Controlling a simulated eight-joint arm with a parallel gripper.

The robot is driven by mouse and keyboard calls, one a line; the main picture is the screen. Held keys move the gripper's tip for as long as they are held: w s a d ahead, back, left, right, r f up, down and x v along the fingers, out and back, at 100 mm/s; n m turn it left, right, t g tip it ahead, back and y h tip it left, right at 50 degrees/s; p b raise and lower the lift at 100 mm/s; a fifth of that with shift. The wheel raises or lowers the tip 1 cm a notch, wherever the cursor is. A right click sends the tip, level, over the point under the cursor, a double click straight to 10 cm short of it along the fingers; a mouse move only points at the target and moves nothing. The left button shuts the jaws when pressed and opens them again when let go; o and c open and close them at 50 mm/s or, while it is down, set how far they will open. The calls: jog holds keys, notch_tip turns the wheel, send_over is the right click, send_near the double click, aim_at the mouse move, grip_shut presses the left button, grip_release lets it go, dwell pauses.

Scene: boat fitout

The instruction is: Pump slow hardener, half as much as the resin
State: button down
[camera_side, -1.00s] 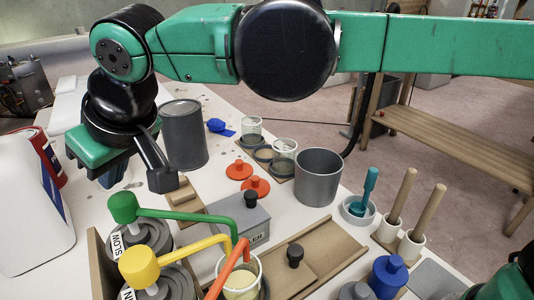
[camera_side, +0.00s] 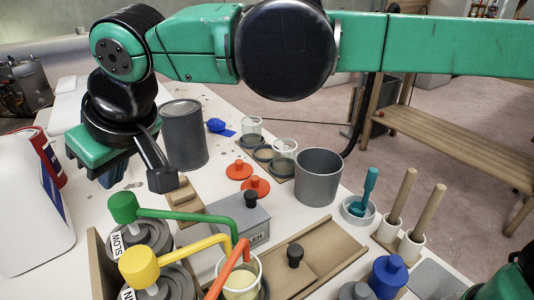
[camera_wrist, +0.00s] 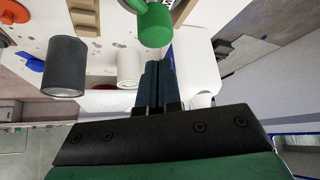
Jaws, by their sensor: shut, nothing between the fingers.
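The slow hardener pump has a green head (camera_side: 123,207) and a long green spout over a can labelled SLOW (camera_side: 118,243). Its head also shows in the wrist view (camera_wrist: 155,25), just beyond my fingertips. The spout ends near a clear cup (camera_side: 241,283) holding pale yellow liquid. A yellow pump head (camera_side: 139,265) and an orange spout (camera_side: 226,268) also reach toward this cup. My gripper (camera_side: 113,172) is shut and empty, fingers down, behind the green head in the side view and apart from it. It also shows shut in the wrist view (camera_wrist: 154,68).
A grey can (camera_side: 184,135) stands close behind my gripper, and a white jug (camera_side: 32,210) stands left. A grey scale (camera_side: 232,220), a dark grey pot (camera_side: 318,178) and two small clear cups (camera_side: 284,150) are to the right.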

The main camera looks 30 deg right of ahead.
aim_at(123, 200)
jog(key=shift+f, duration=0.2)
dwell(0.5)
jog(key=shift+f, duration=1.95)
jog(key=shift+r, duration=2.15)
jog(key=shift+f, duration=0.15)
jog(key=shift+f, duration=2.05)
jog(key=shift+r, duration=2.2)
